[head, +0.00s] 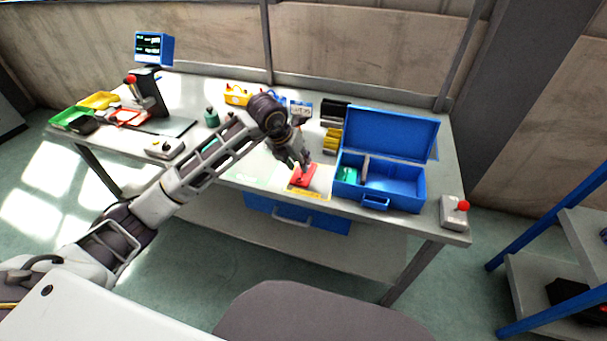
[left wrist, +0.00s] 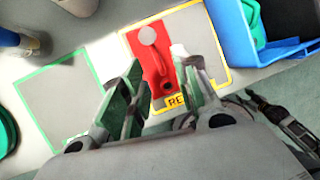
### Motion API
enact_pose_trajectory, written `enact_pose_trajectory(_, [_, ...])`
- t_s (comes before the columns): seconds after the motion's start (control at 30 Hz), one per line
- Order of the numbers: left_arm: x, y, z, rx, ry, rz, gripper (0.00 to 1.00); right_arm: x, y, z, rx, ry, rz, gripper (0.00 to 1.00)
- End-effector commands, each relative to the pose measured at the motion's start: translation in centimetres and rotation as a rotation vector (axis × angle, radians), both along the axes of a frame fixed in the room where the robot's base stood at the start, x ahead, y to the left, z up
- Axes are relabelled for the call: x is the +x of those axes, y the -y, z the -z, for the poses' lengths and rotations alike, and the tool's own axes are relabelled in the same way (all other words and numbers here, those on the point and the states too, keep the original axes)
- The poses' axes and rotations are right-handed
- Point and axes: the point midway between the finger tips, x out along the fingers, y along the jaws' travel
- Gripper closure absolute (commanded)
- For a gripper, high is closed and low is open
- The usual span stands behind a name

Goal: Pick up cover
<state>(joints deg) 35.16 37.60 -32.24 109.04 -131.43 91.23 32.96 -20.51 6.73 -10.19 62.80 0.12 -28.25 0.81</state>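A red part (head: 303,175), which I take to be the cover, lies on a yellow-outlined pad (head: 312,193) at the table's front, left of the blue toolbox. In the left wrist view the red part (left wrist: 150,65) has a raised red handle and a round grey spot at its far end. My left gripper (head: 304,166) points down over it. In the left wrist view the fingers of the left gripper (left wrist: 163,85) are spread, with the red part showing between and beyond them. I cannot tell whether they touch it.
The open blue toolbox (head: 408,196) stands close to the right, with a green item inside. A green-outlined pad (left wrist: 62,98) lies left of the yellow one. A box with a red button (head: 455,212) is at the right corner. Bins and a screen (head: 154,48) are at the left.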

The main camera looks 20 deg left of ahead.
Motion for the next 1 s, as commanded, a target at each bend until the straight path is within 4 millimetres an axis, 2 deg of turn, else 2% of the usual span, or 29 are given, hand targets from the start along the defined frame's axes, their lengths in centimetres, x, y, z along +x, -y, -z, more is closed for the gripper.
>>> enact_pose_trajectory(0.3, [1.2,0.7,2.8,-0.001,-0.001,0.0,0.69,0.5,-0.1,-0.2,0.0,-0.002,0.001,0.47])
enact_pose_trajectory(0.5, [1.3,0.7,3.0,0.0,0.0,0.0,0.69,1.2,-0.3,-0.6,0.003,0.012,0.0,0.47])
enact_pose_trajectory(0.83, [1.3,0.7,3.0,0.0,0.0,0.0,0.69,0.6,-0.1,-0.4,0.0,0.004,0.0,0.47])
enact_pose_trajectory(1.0, [1.3,0.7,3.0,0.0,0.0,0.0,0.91,0.4,0.1,-0.3,-0.003,0.001,-0.001,0.47])
